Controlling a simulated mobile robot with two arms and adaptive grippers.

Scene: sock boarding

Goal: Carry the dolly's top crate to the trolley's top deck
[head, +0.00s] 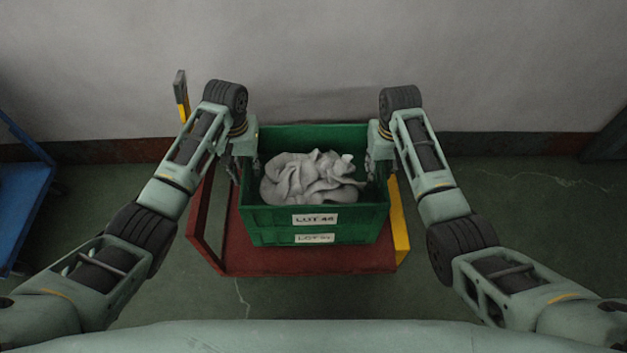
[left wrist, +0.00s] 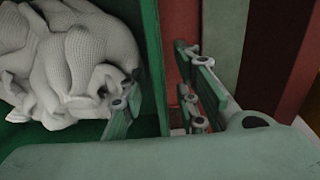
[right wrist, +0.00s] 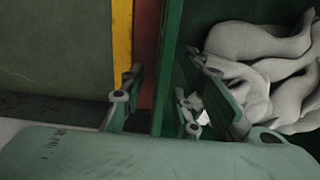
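The top crate (head: 260,217) is green, labelled LOT 44, and full of crumpled pale grey socks (head: 312,178). It is stacked on a second green crate (head: 283,239) on the red dolly (head: 310,262). My left gripper (head: 245,172) is at the crate's left wall. In the left wrist view its fingers stand either side of the green wall (left wrist: 153,40), with gaps visible. My right gripper (head: 376,165) is at the right wall. In the right wrist view its fingers straddle that wall (right wrist: 170,50), also apart from it. Most of the lower crate is hidden.
A blue deck (head: 22,185), probably the trolley, shows at the far left edge. The dolly has a yellow-marked post (head: 182,98) at back left and a yellow bar (head: 400,228) at right. A grey wall stands behind. The green floor at right is clear.

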